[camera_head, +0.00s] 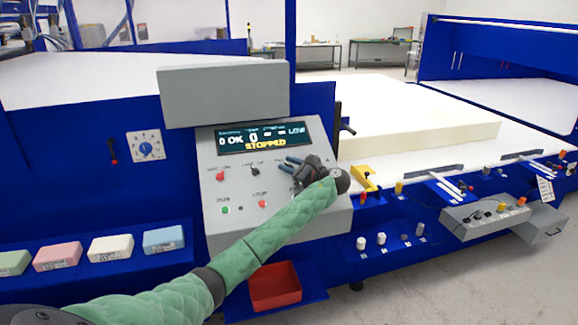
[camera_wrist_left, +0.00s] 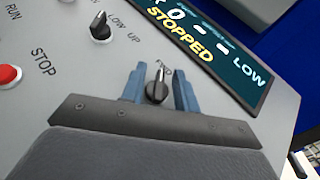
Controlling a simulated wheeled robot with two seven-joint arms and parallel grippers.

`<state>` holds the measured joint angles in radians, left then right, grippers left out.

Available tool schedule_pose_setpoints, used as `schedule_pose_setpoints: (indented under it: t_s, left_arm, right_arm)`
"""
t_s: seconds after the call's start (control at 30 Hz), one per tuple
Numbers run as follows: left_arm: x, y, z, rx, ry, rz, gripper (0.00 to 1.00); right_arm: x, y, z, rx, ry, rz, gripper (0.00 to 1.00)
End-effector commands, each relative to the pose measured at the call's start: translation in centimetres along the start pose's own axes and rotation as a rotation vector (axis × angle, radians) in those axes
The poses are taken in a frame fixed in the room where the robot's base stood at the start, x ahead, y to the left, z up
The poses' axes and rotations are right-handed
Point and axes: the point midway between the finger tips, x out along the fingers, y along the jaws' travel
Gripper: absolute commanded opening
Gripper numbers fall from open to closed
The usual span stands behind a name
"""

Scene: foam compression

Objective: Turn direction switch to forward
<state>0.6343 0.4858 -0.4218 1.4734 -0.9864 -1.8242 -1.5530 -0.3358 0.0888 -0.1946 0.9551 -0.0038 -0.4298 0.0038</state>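My left gripper (camera_head: 290,163) reaches over the right part of the grey control panel (camera_head: 225,190). In the left wrist view its two blue fingers (camera_wrist_left: 158,88) stand apart, one on each side of a black rotary switch (camera_wrist_left: 157,89). A gap shows between the switch and each finger. The white line on this switch points up, leaning slightly right. In the head view the gripper covers this switch. My right gripper is in neither view.
The display (camera_head: 264,139) above reads STOPPED. A red bin (camera_head: 275,288) is below the panel. Foam samples (camera_head: 110,247) lie at left.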

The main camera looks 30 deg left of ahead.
Motion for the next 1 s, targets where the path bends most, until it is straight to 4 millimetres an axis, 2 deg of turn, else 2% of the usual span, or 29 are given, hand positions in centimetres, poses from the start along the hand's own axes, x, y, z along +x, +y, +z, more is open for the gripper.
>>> schedule_pose_setpoints:
  t_s: [0.27, 0.4, 0.6, 0.8, 1.0]
  left_arm:
    - [-1.0, 0.0, -0.3, -0.001, 0.000, -0.001, 0.31]
    - [-3.0, 0.1, -0.4, -0.002, 0.002, -0.002, 0.31]
    - [-5.6, 0.1, -0.3, -0.001, 0.001, -0.001, 0.31]
    - [-7.4, 0.0, -0.1, -0.001, 0.000, -0.002, 0.31]
    - [-7.9, 0.0, 0.0, 0.000, -0.001, -0.001, 0.31]
  right_arm:
    - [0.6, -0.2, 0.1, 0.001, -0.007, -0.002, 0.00]
    - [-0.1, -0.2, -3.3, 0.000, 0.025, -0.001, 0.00]
    - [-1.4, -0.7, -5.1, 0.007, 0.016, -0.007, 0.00]
    - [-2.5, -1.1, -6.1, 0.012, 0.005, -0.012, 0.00]
    - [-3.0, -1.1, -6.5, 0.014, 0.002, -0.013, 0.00]
